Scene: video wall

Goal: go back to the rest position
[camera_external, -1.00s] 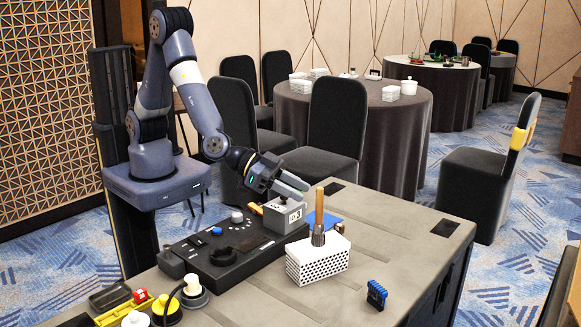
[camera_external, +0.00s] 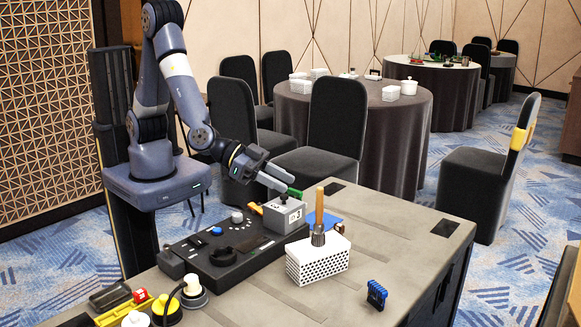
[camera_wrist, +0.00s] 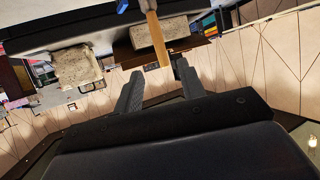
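My gripper (camera_external: 281,181) hangs in the air above and just behind the grey labelled box (camera_external: 284,216) on the table. It also shows in the wrist view (camera_wrist: 158,80), with its two fingers spread and nothing held between them. My arm bends down from its base at the left of the external view, so it is still reaching out over the table.
On the table (camera_external: 396,232) are a black control panel (camera_external: 222,258), a white perforated block (camera_external: 318,262) with a wooden-handled tool (camera_external: 319,212), and a blue piece (camera_external: 376,294). A green item (camera_external: 294,192) lies behind the gripper. Chairs and round tables stand behind.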

